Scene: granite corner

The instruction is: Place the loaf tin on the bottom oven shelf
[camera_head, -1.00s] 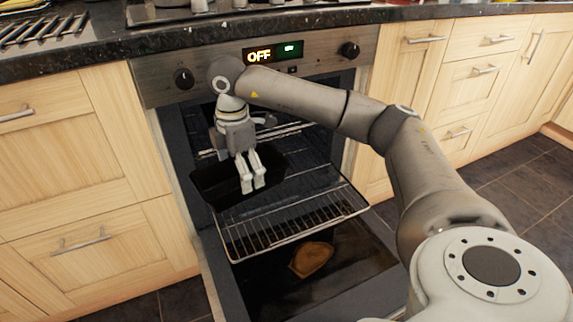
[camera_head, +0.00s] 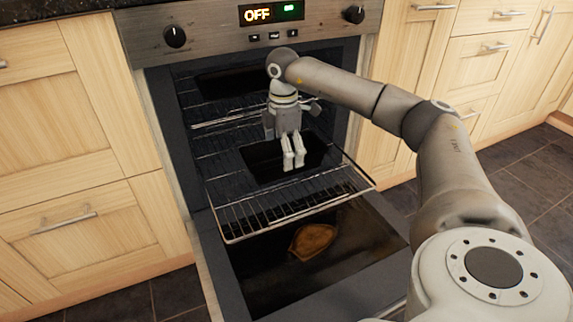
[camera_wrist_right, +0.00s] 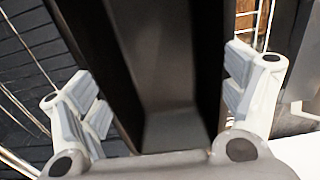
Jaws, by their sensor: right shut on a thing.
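The loaf tin (camera_head: 262,163) is black and sits in the oven's opening, above the rear part of the pulled-out wire shelf (camera_head: 238,218). My right gripper (camera_head: 293,166) points down and is shut on the tin's near side. In the right wrist view the tin's dark body (camera_wrist_right: 170,75) runs between the two fingers of my right gripper (camera_wrist_right: 165,105). I cannot tell whether the tin touches the shelf. The oven (camera_head: 160,120) is open. My left gripper is not in view.
The lowered oven door (camera_head: 350,250) lies below the shelf, with a brown patch or object (camera_head: 313,240) on it. Another wire rack (camera_head: 212,123) is higher inside. A dark shape (camera_head: 235,80) shows near the oven's top. Wooden cabinets (camera_head: 70,120) flank the oven.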

